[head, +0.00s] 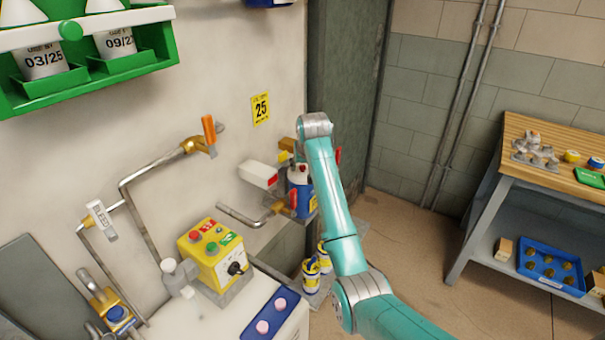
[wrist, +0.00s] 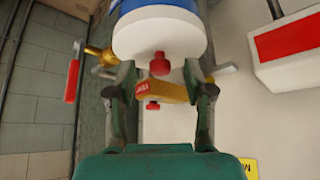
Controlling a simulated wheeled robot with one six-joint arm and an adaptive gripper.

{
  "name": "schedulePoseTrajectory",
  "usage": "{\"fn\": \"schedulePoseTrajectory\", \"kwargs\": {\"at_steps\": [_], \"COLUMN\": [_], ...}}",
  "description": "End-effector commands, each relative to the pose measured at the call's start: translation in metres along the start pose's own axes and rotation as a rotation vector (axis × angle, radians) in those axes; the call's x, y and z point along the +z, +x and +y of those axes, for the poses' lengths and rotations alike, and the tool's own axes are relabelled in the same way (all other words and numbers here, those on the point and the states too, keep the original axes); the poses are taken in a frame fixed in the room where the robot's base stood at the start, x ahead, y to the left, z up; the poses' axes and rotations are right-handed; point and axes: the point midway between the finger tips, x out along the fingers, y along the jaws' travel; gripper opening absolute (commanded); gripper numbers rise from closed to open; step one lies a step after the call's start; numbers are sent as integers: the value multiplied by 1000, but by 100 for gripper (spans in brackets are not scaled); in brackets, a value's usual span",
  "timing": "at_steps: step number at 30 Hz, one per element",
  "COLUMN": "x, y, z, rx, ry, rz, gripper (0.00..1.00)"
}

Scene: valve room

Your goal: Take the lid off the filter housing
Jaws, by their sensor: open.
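The filter housing (head: 299,201) is a blue body on the wall, partly behind my arm in the head view. The blue body (wrist: 158,5) also shows in the wrist view, which appears upside down. Its white lid (wrist: 160,36) is on the body and carries a small red knob (wrist: 160,66). My gripper (wrist: 160,72) is open. Its two fingers point at the lid, one each side of the knob, with visible gaps to it. Whether the fingertips touch the lid's edge cannot be told. My arm hides the gripper's fingers in the head view.
A white box with a red panel (head: 258,174) sticks out left of the housing. A brass fitting with a red tag (wrist: 160,92) shows behind the fingers, and a red lever (wrist: 72,80) beside them. Yellow cans (head: 311,273) stand below. A workbench (head: 550,150) is at right.

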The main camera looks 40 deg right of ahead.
Motion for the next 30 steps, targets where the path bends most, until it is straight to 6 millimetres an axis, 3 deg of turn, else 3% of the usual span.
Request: {"fn": "schedulePoseTrajectory", "kwargs": {"at_steps": [11, 17, 30], "x": [0, 0, -6], "y": [10, 10, 2], "z": [0, 0, 0], "rx": [0, 0, 0], "ry": [0, 0, 0], "rz": [1, 1, 2], "gripper": [50, 0, 0]}}
